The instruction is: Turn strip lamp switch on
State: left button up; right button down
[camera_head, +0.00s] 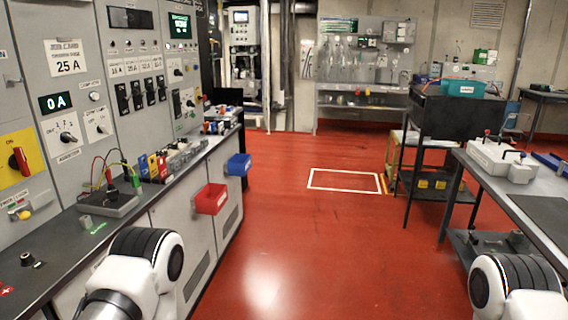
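No switch here carries a label that I can read as strip lamp, so I cannot tell which one it is. The grey panel (62,90) on the left has a red rotary switch (20,160) on a yellow plate, a black selector knob (67,137) and a row of black switches (137,95). Its display (57,102) reads "0 A". A small black knob (27,259) sits on the left bench. Only white and black links of my arms show, at the bottom left and bottom right. Both grippers are out of view.
The left bench (88,238) holds a grey box (108,201) with wires. Red (211,199) and blue (239,165) bins hang from its front. A right-hand table (520,190) and a black cart (447,115) stand opposite. The red floor between is clear.

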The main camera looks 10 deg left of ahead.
aim_at(101, 129)
jog(key=i+u, duration=0.1)
jog(key=i, duration=0.35)
jog(key=i+l+u, duration=0.15)
jog(key=i, duration=0.35)
jog(key=i+l+u, duration=0.1)
jog(key=i, duration=0.35)
jog(key=i+l+u, duration=0.1)
jog(key=i, duration=0.4)
jog(key=i+l+u, duration=0.15)
jog(key=i+l, duration=0.15)
jog(key=i, duration=0.15)
